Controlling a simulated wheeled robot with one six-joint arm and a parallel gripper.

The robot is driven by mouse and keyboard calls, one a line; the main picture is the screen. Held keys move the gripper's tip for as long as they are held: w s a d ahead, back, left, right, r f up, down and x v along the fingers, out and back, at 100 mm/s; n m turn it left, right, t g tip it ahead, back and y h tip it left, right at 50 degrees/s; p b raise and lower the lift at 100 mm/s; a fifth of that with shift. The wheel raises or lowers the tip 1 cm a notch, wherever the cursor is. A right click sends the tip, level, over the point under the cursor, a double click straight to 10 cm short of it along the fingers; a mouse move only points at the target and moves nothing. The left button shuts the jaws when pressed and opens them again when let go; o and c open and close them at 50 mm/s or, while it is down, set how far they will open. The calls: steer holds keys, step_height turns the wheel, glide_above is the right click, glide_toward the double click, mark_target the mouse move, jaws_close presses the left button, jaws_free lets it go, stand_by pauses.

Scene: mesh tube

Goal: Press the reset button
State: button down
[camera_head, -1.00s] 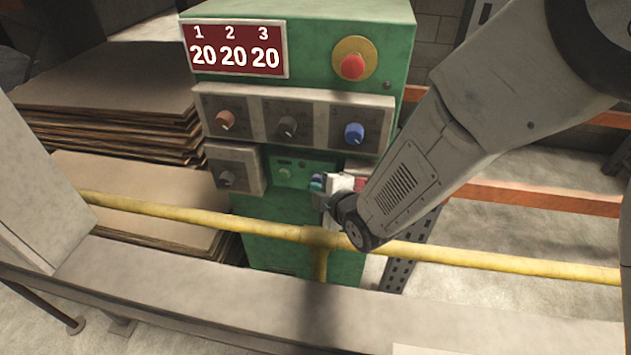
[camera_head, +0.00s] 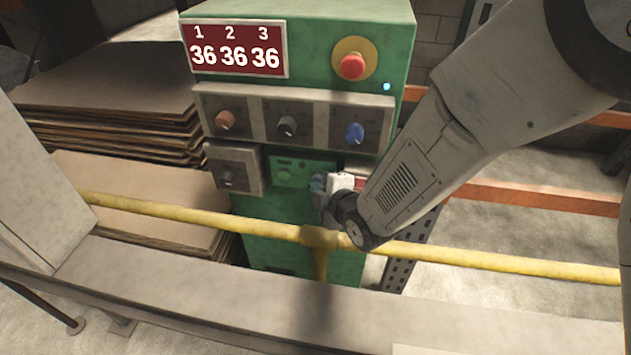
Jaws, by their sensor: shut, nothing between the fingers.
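A green control cabinet (camera_head: 305,240) stands in front of me. A small green panel (camera_head: 318,168) low on its face holds a round green button (camera_head: 284,174); its label is too small to read, so I cannot tell if it is the reset button. My gripper (camera_head: 317,184) is shut and empty, at the right part of this panel. My gripper and wrist hide what lies behind them, and I cannot tell whether the fingertips touch anything. A red mushroom button (camera_head: 352,66) on a yellow disc sits at the upper right.
A red display (camera_head: 235,48) reads 36 under 1, 2 and 3. A blue light (camera_head: 386,87) glows. Below are red (camera_head: 225,120), black (camera_head: 287,127) and blue (camera_head: 354,133) knobs. A yellow rail (camera_head: 190,213) crosses in front of the cabinet. Stacked sheets (camera_head: 105,90) lie left.

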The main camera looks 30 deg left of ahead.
steer(key=shift+s, duration=0.2)
steer(key=shift+s+d, duration=0.3)
steer(key=shift+s, duration=0.6)
steer(key=shift+s+d, duration=0.35)
steer(key=shift+s, duration=0.6)
steer(key=shift+s+d, duration=0.3)
steer(key=shift+s, duration=0.6)
